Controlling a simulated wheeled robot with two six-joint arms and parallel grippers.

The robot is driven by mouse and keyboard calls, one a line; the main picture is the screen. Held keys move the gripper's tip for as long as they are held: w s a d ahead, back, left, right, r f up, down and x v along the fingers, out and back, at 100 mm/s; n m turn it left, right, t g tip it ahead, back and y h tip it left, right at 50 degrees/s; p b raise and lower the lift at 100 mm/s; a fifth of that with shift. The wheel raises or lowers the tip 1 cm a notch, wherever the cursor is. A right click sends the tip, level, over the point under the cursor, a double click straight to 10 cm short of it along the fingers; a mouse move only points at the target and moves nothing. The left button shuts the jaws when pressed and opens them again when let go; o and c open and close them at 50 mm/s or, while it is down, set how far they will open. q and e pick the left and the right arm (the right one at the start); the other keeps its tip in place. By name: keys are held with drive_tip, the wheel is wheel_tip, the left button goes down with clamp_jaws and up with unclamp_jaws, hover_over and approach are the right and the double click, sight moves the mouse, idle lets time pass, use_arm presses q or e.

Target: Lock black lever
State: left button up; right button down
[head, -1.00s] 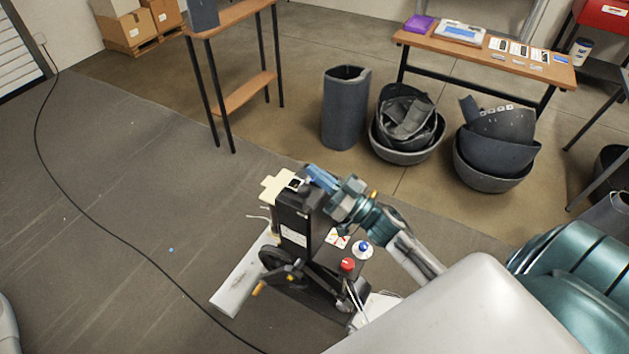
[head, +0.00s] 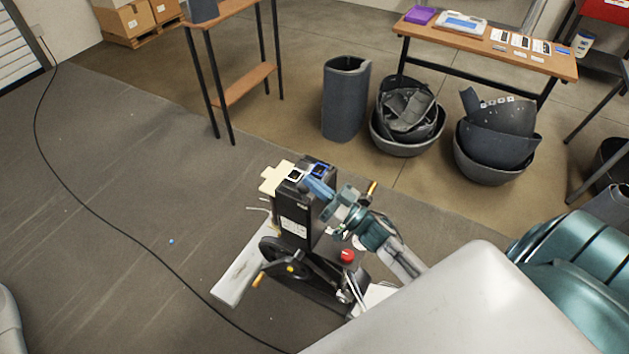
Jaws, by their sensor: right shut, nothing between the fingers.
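A black upright machine (head: 295,214) stands on the floor at the middle. A dark wheel with a crank arm and an orange grip (head: 258,280) is on its left side. Another orange-tipped piece (head: 372,188) shows behind my right gripper. I cannot single out the black lever for sure; my arm covers part of the machine's right side. My right gripper (head: 313,186), with blue fingers, is shut and empty at the upper right side of the black column. I cannot tell whether it touches the column. My left gripper is out of view.
A red button (head: 347,256) sits low on the machine. A black cable (head: 95,206) runs across the floor at left. A dark cylinder (head: 345,100), nested bins (head: 490,165) and a wooden table (head: 505,60) stand behind. The left floor is mostly free.

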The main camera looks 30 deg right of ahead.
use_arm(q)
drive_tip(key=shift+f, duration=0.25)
use_arm(e)
drive_tip(key=shift+f, duration=0.45)
